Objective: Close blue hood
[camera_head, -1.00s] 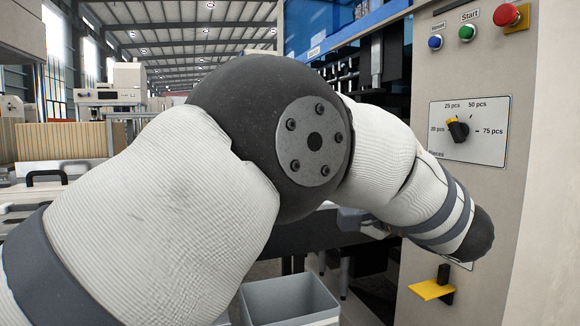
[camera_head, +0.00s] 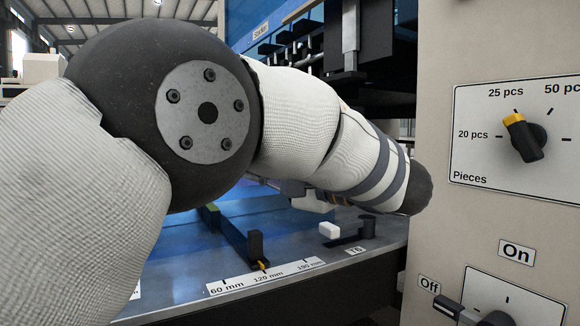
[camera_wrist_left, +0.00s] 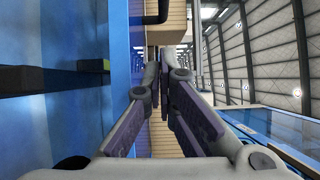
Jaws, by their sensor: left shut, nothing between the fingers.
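The blue hood (camera_head: 268,14) shows as a blue panel along the upper part of the machine, above the dark tooling and raised clear of the work table. Much of it is cut off by the top edge or hidden by my left arm. In the head view my left arm crosses from the left in front of the machine, and its gripper is hidden behind it. In the left wrist view my left gripper (camera_wrist_left: 160,60) has its fingers together with nothing between them. Blue surfaces lie on both sides of it; I cannot tell which belong to the hood. My right gripper is not in view.
A beige control panel (camera_head: 434,75) with a piece-count knob (camera_head: 523,138) and an On/Off switch (camera_head: 490,318) stands close on the right. Below the arm is the metal work table (camera_head: 330,262) with a millimetre scale (camera_head: 266,276) and small black stops.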

